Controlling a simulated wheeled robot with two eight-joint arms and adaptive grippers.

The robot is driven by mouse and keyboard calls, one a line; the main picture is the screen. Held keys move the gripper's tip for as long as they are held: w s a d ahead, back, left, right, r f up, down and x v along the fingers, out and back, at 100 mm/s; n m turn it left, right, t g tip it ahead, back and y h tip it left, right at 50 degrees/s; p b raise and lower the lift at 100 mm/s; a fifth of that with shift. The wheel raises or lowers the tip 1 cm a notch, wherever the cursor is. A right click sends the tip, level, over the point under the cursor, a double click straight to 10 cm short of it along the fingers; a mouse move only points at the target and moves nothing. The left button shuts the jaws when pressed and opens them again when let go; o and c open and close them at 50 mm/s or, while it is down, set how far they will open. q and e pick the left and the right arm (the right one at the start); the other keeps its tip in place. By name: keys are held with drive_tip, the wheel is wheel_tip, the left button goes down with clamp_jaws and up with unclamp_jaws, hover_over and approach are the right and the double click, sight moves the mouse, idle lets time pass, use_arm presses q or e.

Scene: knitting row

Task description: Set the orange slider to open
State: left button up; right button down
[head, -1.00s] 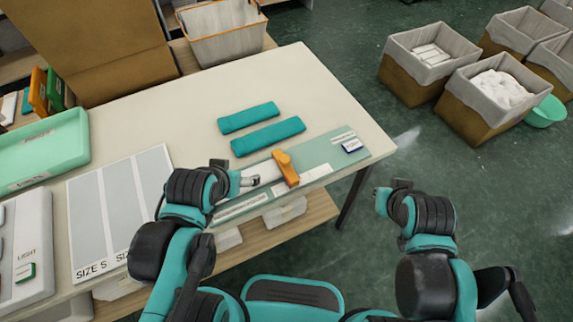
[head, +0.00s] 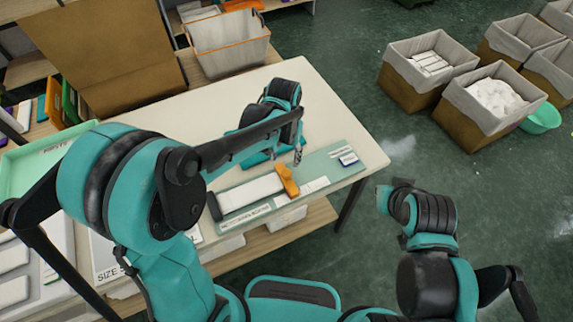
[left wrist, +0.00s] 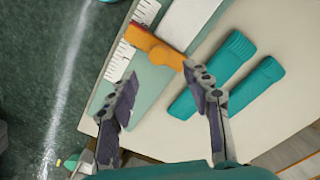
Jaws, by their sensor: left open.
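The orange slider (head: 288,180) sits across the green board (head: 325,165) at the table's front right, at the right end of a pale bar (head: 250,193). In the left wrist view the slider (left wrist: 155,45) lies just beyond my fingertips. My left gripper (head: 298,155) is at the far side of the slider, reached over the table. In the left wrist view its two fingers (left wrist: 160,75) are apart with nothing between them. Contact with the slider does not show. At my right arm's end (head: 384,198), off the table's right side, the fingers cannot be made out.
Teal rolls (left wrist: 225,65) lie on the table beside the board, partly hidden by my left arm in the head view. Lined bins (head: 425,95) stand on the floor at right.

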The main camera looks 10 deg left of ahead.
sight(287, 173)
use_arm(q)
drive_tip(key=shift+w+d+f, duration=0.1)
drive_tip(key=shift+d+f, duration=0.1)
drive_tip(key=shift+f, duration=0.4)
wheel_tip(287, 173, down, 7)
drive_tip(key=shift+f+b, duration=0.1)
drive_tip(key=shift+b, duration=1)
clamp_jaws()
